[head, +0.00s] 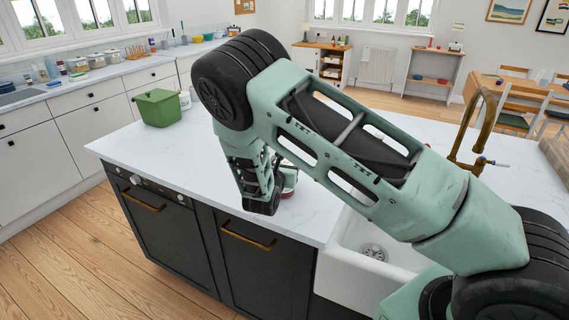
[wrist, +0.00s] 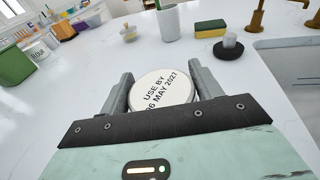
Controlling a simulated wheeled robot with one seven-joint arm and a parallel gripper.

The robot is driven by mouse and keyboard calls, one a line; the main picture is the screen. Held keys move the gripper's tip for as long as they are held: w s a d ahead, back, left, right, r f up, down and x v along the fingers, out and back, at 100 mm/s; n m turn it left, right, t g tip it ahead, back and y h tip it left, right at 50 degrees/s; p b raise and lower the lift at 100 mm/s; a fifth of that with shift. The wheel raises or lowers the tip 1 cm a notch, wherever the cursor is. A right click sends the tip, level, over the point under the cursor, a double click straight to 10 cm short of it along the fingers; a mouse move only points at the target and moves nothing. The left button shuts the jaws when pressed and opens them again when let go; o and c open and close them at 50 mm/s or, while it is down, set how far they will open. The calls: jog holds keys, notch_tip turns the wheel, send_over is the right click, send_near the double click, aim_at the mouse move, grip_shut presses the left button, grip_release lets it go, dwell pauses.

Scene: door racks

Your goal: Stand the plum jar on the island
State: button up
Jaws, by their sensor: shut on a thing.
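My gripper (wrist: 162,95) is shut on a jar whose white round lid (wrist: 163,88) reads "USE BY 06 MAY 2027" in the wrist view. The lid sits between the two grey fingers, and the jar's side is hidden below it. In the head view a small reddish part of the jar (head: 290,186) shows beside my gripper, mostly hidden by my arm. The jar is over the white marble island (head: 150,150), near its front edge. I cannot tell whether its base touches the top.
A white cup (wrist: 166,24), a yellow sponge (wrist: 210,29) and a dark round item (wrist: 228,50) stand farther back. The sink (head: 372,252) lies right. Marble around the jar is clear.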

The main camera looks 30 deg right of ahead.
jog(key=o, duration=1.3)
jog(key=shift+a, duration=0.1)
jog(key=s+a+r+m+g+y+b, duration=0.1)
jog(key=s+a+r+m+g+y, duration=0.2)
jog(key=s, duration=1)
jog(key=s+a+r+m+g+y+b, duration=0.1)
jog(key=s+a+r+m+g+y, duration=0.3)
jog(key=s+a+m, duration=0.5)
jog(key=s+a+r+m+g+y+b, duration=0.1)
jog(key=s+a+r+m+g+y, duration=0.2)
jog(key=s, duration=1.5)
jog(key=a+m+g+y, duration=0.1)
jog(key=a+m+y, duration=0.1)
jog(key=a+m, duration=0.2)
jog(key=shift+s+a+r, duration=0.15)
jog(key=shift+a+r, duration=0.25)
jog(key=shift+a, duration=1.35)
